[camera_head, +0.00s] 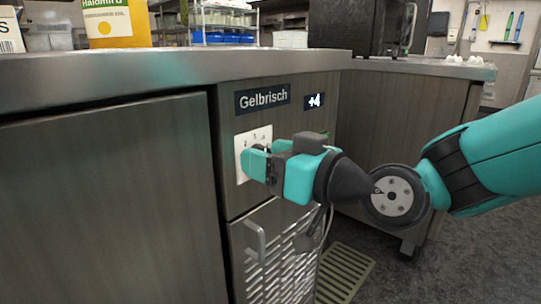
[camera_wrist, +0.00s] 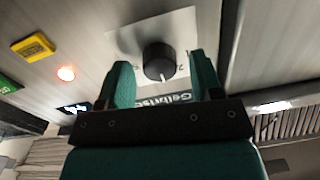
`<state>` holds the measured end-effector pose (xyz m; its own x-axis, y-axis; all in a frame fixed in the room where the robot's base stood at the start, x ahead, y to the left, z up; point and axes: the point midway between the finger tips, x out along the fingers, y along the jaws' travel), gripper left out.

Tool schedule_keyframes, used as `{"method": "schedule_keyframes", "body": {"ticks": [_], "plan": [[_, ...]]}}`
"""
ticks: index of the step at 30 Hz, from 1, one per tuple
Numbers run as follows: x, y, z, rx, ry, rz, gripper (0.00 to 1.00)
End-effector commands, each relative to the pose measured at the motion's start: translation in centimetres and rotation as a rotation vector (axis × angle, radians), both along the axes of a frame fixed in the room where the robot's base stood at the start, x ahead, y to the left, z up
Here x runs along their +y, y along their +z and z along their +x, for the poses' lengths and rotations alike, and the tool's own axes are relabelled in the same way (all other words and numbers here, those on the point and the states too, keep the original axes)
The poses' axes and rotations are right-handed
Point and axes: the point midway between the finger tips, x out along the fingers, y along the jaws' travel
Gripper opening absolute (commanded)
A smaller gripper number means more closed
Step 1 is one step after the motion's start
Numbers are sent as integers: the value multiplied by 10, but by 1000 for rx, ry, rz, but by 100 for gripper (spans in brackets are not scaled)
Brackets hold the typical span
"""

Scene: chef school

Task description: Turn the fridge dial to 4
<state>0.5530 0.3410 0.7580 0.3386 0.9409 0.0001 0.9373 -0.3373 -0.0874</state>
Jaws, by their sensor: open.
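The fridge dial is a round black knob (camera_wrist: 158,61) on a white plate (camera_head: 240,160) below the "Gelbrisch" label (camera_head: 262,98). In the wrist view its white pointer mark is toward the bottom of the picture. My gripper (camera_wrist: 163,68) is open, with one teal finger on each side of the knob and gaps visible between. In the head view my gripper (camera_head: 256,162) reaches the plate from the right and hides much of the knob. A small display (camera_head: 314,100) to the right of the label reads "+4".
A metal counter edge (camera_head: 180,66) runs above the fridge panel. A vent grille (camera_head: 275,250) and a handle (camera_head: 256,245) are below the plate.

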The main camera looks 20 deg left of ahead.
Motion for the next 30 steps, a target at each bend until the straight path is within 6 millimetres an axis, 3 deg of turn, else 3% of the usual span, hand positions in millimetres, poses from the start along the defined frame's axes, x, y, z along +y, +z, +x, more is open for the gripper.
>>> {"method": "schedule_keyframes", "body": {"ticks": [7, 12, 14, 23, 30], "plan": [[1, 0, 0, 0, 0, 0, 60], [0, 0, 0, 0, 0, 0, 21], [0, 0, 0, 0, 0, 0, 10], [0, 0, 0, 32, 0, 12, 11], [0, 1, 1, 153, -1, 63, 11]]}}
